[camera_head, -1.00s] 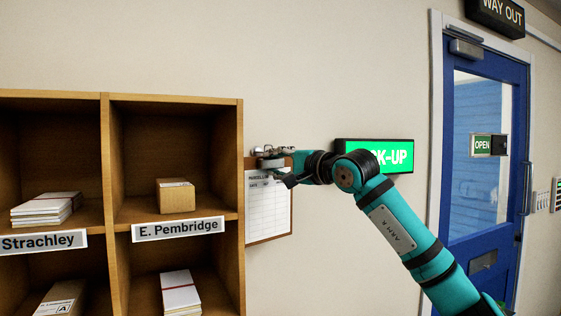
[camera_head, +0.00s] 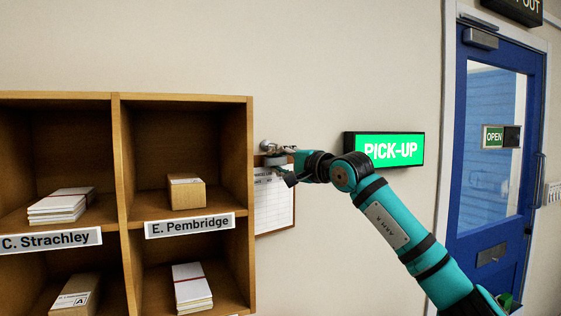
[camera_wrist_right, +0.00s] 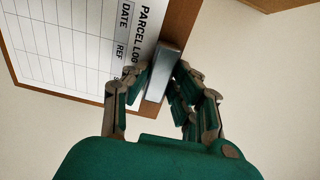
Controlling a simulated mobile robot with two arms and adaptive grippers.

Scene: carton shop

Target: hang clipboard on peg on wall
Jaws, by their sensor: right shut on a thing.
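The clipboard (camera_head: 273,205) has a brown board and a white printed sheet. It hangs below my right gripper (camera_head: 281,168), close to the wall, its left part hidden by the shelf unit's edge. In the right wrist view my right gripper (camera_wrist_right: 158,88) is shut on the clipboard's metal clip (camera_wrist_right: 161,72), and the sheet headed "PARCEL LOG" (camera_wrist_right: 90,40) shows beside it. A small round grey knob (camera_head: 266,146), which looks like the peg, shows just above the gripper's fingers. I cannot tell whether the clipboard touches it. My left gripper is not in view.
A wooden pigeonhole unit (camera_head: 250,190) with parcels and letters stands directly left of the clipboard. A lit green "PICK-UP" sign (camera_head: 390,149) is on the wall right of the gripper, behind my arm. A blue door (camera_head: 480,235) is farther right. The wall above is bare.

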